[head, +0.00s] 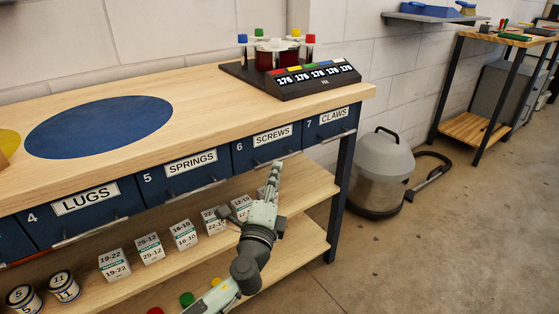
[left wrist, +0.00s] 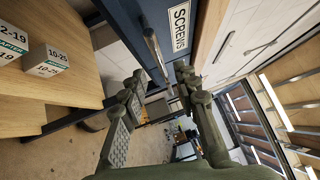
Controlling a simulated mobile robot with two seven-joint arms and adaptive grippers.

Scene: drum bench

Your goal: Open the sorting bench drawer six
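Drawer six (head: 241,152) is a dark blue front labelled SCREWS in the bench's drawer row. It looks shut, flush with its neighbours. Its metal bar handle (head: 262,163) runs along the lower front. My left gripper (head: 273,172) is just below and in front of the handle's right part and hides some of the drawer's lower edge. In the left wrist view, the handle (left wrist: 155,50) reaches toward the gap between my spread left fingers (left wrist: 163,88). The gripper is open; I cannot tell if it touches the bar. My right gripper is not in view.
Drawers five (head: 187,173) and seven (head: 331,122) flank drawer six. Small labelled boxes (head: 184,234) stand on the shelf below, close to my left arm. A black counter display (head: 312,82) sits on the bench top. A grey vacuum (head: 382,172) stands on the floor at right.

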